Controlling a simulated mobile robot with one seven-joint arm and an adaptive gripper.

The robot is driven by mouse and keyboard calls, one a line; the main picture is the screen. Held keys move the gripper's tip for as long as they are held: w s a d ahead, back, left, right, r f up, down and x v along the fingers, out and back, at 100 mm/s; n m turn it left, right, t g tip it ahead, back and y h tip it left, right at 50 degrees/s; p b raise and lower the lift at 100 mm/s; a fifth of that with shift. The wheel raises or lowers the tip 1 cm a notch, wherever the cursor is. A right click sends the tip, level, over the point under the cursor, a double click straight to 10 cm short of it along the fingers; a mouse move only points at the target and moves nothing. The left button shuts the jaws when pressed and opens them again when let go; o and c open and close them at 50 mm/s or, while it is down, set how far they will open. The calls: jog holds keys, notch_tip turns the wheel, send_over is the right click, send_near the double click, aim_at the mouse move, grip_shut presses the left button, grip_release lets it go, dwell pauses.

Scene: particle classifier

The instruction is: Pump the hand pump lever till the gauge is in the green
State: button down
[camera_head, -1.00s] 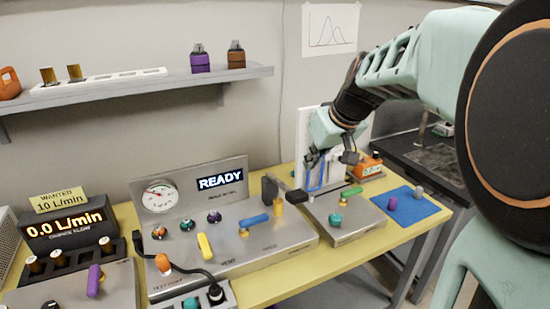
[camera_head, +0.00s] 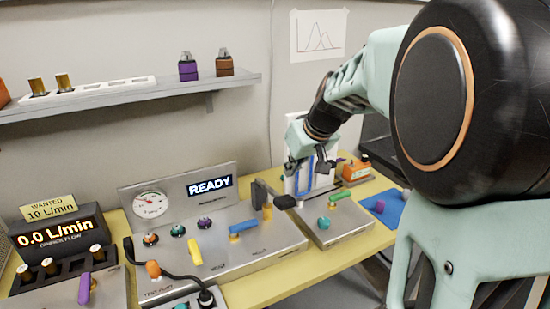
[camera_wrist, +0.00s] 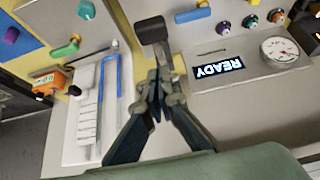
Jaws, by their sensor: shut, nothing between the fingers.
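The round white gauge (camera_head: 150,205) is on the console's back panel, left of the READY display. It also shows in the wrist view (camera_wrist: 279,48); its needle is too small to read surely. My gripper (camera_wrist: 157,76) is shut and empty, pointing towards the lever grip, apparently apart from it. In the head view my gripper (camera_head: 310,163) is before the white panel, right of the lever.
The white panel with a blue U-tube (camera_head: 303,177) and an orange device (camera_head: 355,171) stand at the right. A blue mat (camera_head: 388,208) lies beyond. Knobs and a yellow lever (camera_head: 195,248) crowd the console. The flow display (camera_head: 58,237) reads 0.0 L/min. A shelf (camera_head: 130,96) runs above.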

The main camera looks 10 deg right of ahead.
send_over(282, 198)
jog(key=s, duration=0.2)
jog(key=f, duration=0.5)
jog(key=shift+w+d, duration=0.2)
notch_tip(282, 198, down, 3)
jog(key=shift+s+d+f, duration=0.1)
jog(key=shift+s+f, duration=0.05)
jog(key=shift+f, duration=0.45)
jog(key=shift+s, duration=0.1)
jog(key=shift+f, duration=0.1)
